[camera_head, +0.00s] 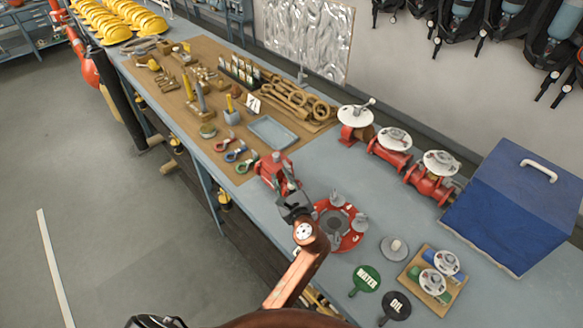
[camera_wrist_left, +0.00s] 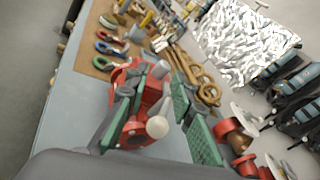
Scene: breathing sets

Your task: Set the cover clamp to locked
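A red fixture with a grey post and a pale ball-ended lever, which looks like the cover clamp (camera_head: 272,168), stands at the front of the blue-grey bench top. It fills the middle of the left wrist view (camera_wrist_left: 150,100). The pale ball knob (camera_wrist_left: 157,127) points toward the wrist camera. My left gripper (camera_head: 287,190) is over the fixture's near side. Its green-padded fingers (camera_wrist_left: 155,92) are spread on either side of the lever and post; contact is unclear. The fixture's far side is partly hidden, and its lock setting cannot be read. My right gripper is out of view.
A red round flange with grey knobs (camera_head: 350,238) lies just right of my left gripper. Red valves (camera_head: 385,148), a blue case (camera_head: 515,200) and WATER and OIL tags (camera_head: 367,278) are farther right. A brown tool board (camera_head: 215,140) lies left. Bare bench lies behind the flange.

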